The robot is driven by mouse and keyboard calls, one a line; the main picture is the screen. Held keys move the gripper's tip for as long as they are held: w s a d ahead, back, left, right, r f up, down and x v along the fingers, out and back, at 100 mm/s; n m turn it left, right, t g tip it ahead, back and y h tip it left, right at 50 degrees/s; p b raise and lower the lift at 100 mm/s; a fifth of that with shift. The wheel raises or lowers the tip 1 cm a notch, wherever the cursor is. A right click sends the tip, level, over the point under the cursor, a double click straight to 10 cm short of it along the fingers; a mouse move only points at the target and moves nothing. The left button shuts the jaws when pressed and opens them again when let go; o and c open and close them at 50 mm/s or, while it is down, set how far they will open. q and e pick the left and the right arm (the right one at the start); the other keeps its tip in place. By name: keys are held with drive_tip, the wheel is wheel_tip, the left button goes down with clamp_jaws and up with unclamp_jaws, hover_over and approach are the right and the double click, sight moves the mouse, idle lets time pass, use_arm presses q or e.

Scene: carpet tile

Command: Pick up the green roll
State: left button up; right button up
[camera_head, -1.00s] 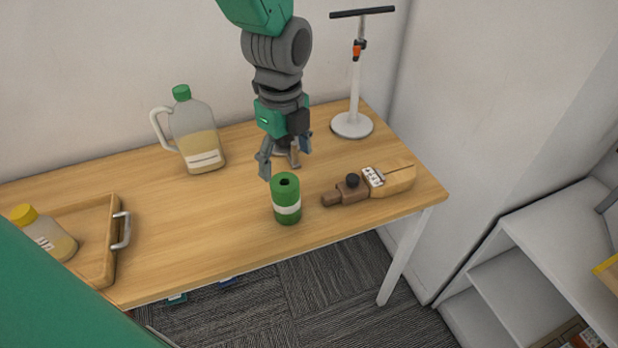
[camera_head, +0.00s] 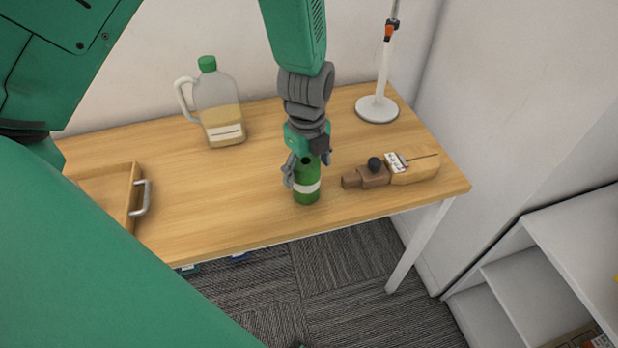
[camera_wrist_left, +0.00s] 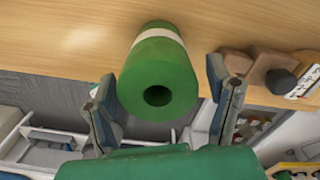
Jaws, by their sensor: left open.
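The green roll (camera_head: 306,188) stands upright on the wooden table near its front edge, with a white band around it. It also shows in the left wrist view (camera_wrist_left: 158,75), its hollow end facing the camera. My left gripper (camera_head: 307,178) is open, with its fingers on either side of the roll's upper part. In the left wrist view the fingers (camera_wrist_left: 167,108) lie left and right of the roll, with small gaps showing. My right gripper is not in view.
A wooden tool with a dark knob (camera_head: 400,168) lies just right of the roll. A jug (camera_head: 218,115) stands at the back left, a white stand (camera_head: 377,108) at the back right. A wooden tray (camera_head: 132,205) is at the left. The table (camera_head: 215,190) is clear left of the roll.

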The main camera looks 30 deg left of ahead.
use_arm(q)
drive_tip(key=shift+w+a+f, duration=0.1)
drive_tip(key=shift+a+f, duration=0.15)
drive_tip(key=shift+f, duration=0.3)
drive_tip(key=shift+a+f, duration=0.25)
drive_tip(key=shift+f, duration=0.3)
drive_tip(key=shift+d+r, duration=0.1)
drive_tip(key=shift+c, duration=0.8)
drive_tip(key=shift+d+r, duration=0.1)
drive_tip(key=shift+d, duration=0.35)
drive_tip(key=c, duration=1.2)
